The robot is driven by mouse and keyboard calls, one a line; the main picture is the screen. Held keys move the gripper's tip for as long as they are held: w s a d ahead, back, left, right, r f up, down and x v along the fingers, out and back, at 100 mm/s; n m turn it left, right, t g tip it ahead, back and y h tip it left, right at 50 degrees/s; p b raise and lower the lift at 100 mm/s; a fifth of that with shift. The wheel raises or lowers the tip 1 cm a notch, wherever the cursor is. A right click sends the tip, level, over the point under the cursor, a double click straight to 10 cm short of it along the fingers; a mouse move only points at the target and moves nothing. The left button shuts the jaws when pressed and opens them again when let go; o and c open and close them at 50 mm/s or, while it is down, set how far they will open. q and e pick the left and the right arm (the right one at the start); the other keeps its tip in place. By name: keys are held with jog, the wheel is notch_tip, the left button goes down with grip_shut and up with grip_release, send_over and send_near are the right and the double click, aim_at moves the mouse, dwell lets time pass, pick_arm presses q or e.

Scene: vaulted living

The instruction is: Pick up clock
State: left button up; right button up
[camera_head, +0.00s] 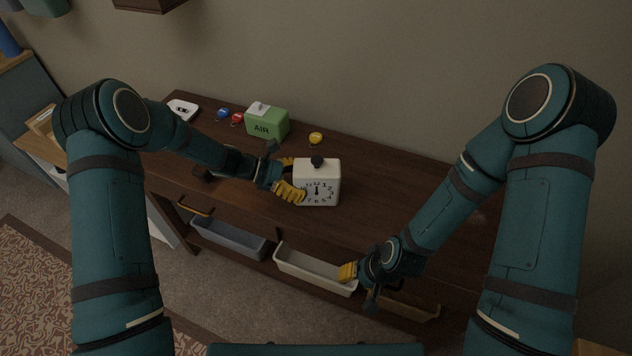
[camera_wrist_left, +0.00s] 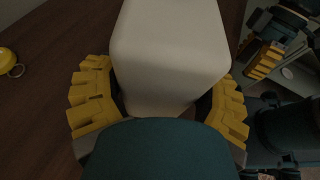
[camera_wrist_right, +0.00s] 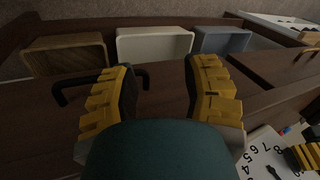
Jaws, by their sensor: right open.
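The white clock (camera_head: 325,189) is a boxy block with a black-numbered face and a dark knob on top. It is upright at the middle of the dark wooden table. My left gripper (camera_head: 290,178) comes at it from the left, with one yellow finger over the face's left edge and the other behind. In the left wrist view the clock (camera_wrist_left: 170,50) fills the space between the fingers, which look pressed against its sides. I cannot tell if its base touches the table. My right gripper (camera_head: 360,285) is open and empty near the table's front edge.
A green AIR box (camera_head: 268,124), a yellow round item (camera_head: 315,138), blue (camera_head: 223,113) and red (camera_head: 237,119) small items, and a white item (camera_head: 183,109) stand along the back. Trays (camera_head: 315,270) sit on the lower shelf. The tabletop right of the clock is clear.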

aim_at(300, 166)
pick_arm(q)
jog(key=shift+c, duration=0.3)
notch_tip(300, 166, up, 10)
jog(key=shift+p, duration=1.05)
jog(key=shift+f, duration=0.2)
jog(key=shift+f+b, duration=0.35)
jog(key=shift+f+b, duration=1.85)
jog(key=shift+f, duration=1.3)
jog(key=shift+s+a+f+b, duration=0.1)
jog(key=shift+s+f+b, duration=0.15)
jog(key=shift+f+b, duration=0.4)
jog(key=shift+s+f+b, duration=0.2)
jog(key=shift+f+b, duration=0.2)
jog(key=shift+f, duration=0.3)
